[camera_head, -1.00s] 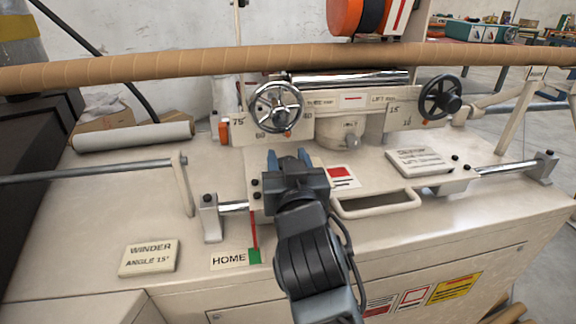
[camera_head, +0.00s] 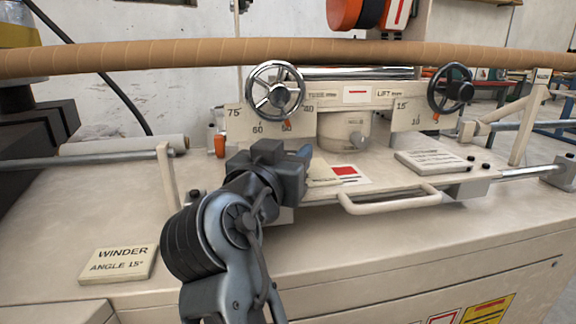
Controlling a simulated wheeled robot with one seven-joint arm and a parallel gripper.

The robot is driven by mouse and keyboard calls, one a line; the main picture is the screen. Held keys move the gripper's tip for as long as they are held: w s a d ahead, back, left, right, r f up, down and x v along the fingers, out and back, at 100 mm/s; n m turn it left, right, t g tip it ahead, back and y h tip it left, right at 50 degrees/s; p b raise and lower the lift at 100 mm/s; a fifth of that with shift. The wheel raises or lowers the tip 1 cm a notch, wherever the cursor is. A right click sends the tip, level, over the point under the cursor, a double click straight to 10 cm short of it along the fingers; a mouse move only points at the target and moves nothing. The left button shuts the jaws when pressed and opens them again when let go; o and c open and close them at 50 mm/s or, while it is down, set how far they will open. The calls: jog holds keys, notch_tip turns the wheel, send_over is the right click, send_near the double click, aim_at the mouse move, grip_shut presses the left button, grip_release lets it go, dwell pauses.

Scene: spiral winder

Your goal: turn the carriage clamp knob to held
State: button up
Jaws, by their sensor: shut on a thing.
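My gripper (camera_head: 298,158) reaches in over the left part of the carriage, turned towards the right. One bluish fingertip shows; the other is mostly hidden by the gripper body. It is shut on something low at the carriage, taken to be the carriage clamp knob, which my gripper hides. The knob's turn and any held mark cannot be read. A beige piece (camera_head: 323,173) shows just right of the fingers. The carriage has a looped front handle (camera_head: 390,203) and a red-and-white label (camera_head: 346,174).
A long brown tube (camera_head: 180,56) crosses above. An orange part (camera_head: 220,147) is left of the carriage. The deck's front left holds a winder sign (camera_head: 119,265) and free room.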

dwell(0.4)
jog(key=o, duration=1)
jog(key=shift+p+v, duration=0.35)
jog(key=shift+v, duration=3.55)
